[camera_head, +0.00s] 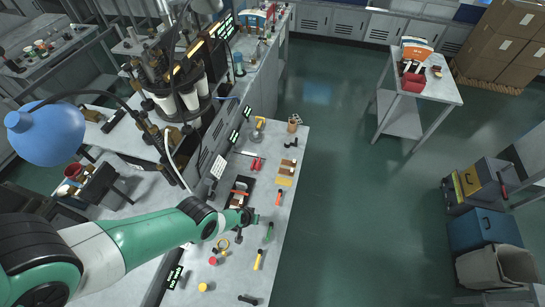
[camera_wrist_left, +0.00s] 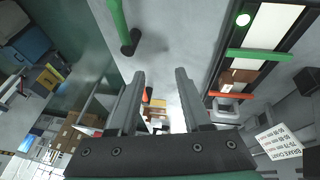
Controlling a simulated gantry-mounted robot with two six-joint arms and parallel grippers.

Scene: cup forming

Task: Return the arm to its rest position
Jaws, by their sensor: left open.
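My left arm reaches in from the left in the head view, and my left gripper (camera_head: 249,219) is over the grey workbench (camera_head: 240,276). In the left wrist view my left gripper (camera_wrist_left: 160,74) has two dark fingers apart with nothing held between them. A green-handled tool (camera_head: 268,232) lies near the gripper on the bench; a green handle with a dark end (camera_wrist_left: 118,22) shows in the wrist view. My right gripper is in neither view.
A dark tray (camera_head: 233,199) with coloured pieces lies just beyond the gripper. A yellow-handled tool (camera_head: 258,260) and a red round piece (camera_head: 212,261) lie nearer. A blue balloon-like object (camera_head: 50,134) is at the left. Open floor (camera_head: 350,200) lies right of the bench.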

